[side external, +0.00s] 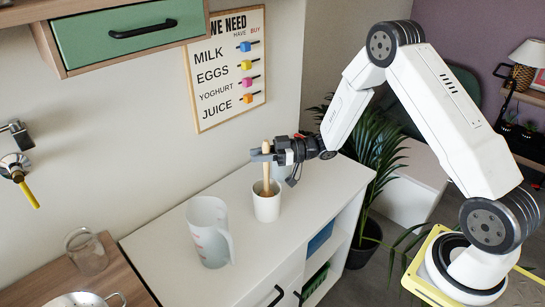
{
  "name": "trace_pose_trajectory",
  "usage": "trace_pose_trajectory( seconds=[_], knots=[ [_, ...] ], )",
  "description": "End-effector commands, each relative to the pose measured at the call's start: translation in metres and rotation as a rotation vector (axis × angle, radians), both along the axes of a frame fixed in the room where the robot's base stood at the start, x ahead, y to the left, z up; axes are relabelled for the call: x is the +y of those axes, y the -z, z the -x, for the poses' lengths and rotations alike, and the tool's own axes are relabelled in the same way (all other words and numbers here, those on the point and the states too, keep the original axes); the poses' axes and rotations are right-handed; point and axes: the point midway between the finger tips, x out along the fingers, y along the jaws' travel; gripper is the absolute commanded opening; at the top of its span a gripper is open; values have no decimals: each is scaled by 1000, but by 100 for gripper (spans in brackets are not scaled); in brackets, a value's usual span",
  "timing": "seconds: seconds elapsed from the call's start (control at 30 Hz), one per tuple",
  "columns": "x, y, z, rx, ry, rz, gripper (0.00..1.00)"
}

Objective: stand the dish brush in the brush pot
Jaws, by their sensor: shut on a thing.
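The dish brush (266,177) shows as a light wooden stick, held nearly upright. My gripper (263,156) is shut on its upper part, coming in from the right. The brush pot (267,208) is a small white cup on the white counter, directly below my gripper. The lower end of the brush reaches into the mouth of the pot. The pot's front wall hides that end, so I cannot tell whether it touches the bottom.
A translucent measuring jug (209,232) stands on the white counter (165,245) left of the pot. A glass jar (86,252) and a metal pan (82,300) are on the wooden top at lower left. A plant (375,145) stands behind my arm.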

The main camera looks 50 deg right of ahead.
Motion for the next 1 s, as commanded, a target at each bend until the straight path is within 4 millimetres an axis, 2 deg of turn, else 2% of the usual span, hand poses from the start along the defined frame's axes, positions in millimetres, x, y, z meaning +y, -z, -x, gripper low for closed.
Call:
trace_pose_trajectory(
  seconds=[0.1, 0.13, 0.23, 0.67, 1.0],
  knots=[
    [0, 0, 0, 0, 0, 0, 0],
    [0, 0, 0, 0, 0, 0, 34],
    [0, 0, 0, 0, 0, 0, 66],
    [-3, 0, 2, 1, 1, 1, 66],
    [-30, 0, 19, 1, 3, 1, 66]
  ],
)
